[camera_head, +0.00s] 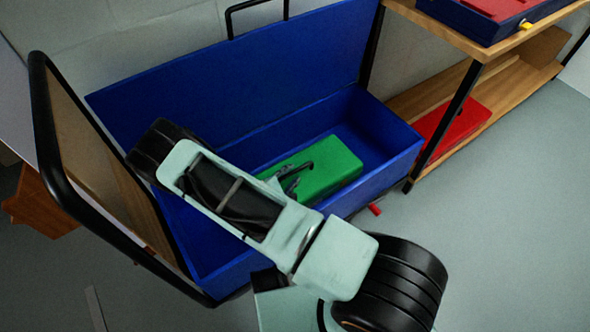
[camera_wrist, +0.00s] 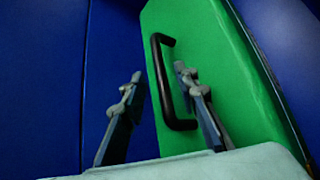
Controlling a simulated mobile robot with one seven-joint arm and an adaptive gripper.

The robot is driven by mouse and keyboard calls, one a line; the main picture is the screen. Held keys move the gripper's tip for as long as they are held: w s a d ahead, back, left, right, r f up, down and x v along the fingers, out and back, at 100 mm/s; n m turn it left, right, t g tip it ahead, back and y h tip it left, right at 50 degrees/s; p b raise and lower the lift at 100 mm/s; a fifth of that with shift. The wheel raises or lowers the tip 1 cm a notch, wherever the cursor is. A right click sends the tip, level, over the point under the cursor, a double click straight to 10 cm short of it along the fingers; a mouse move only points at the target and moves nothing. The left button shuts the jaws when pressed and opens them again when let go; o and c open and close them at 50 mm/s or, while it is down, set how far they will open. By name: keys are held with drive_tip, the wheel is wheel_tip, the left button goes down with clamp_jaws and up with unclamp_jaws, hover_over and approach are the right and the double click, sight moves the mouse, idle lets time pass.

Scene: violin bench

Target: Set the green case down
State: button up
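The green case (camera_head: 335,172) lies inside the open blue box, appearing to rest on its floor toward the right part. It also shows in the wrist view (camera_wrist: 225,75) with its black handle (camera_wrist: 165,85) facing me. My gripper (camera_head: 290,176) is over the case's left part, and my arm hides that side. In the wrist view my gripper's two fingers (camera_wrist: 158,90) are spread apart. The handle's long bar lies between them, closer to the right finger. I cannot tell whether the right finger touches the handle.
The blue box (camera_head: 395,150) has walls around the case and a raised blue lid (camera_head: 230,85) behind. A black-framed panel (camera_head: 42,120) stands left. A wooden shelf (camera_head: 440,85) at right holds a red case (camera_head: 455,125) low down and a blue-and-red case (camera_head: 490,15) above. Floor at right is clear.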

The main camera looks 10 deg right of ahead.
drive_tip(key=p+v, duration=0.1)
drive_tip(key=v, duration=0.7)
drive_tip(key=shift+p, duration=0.4)
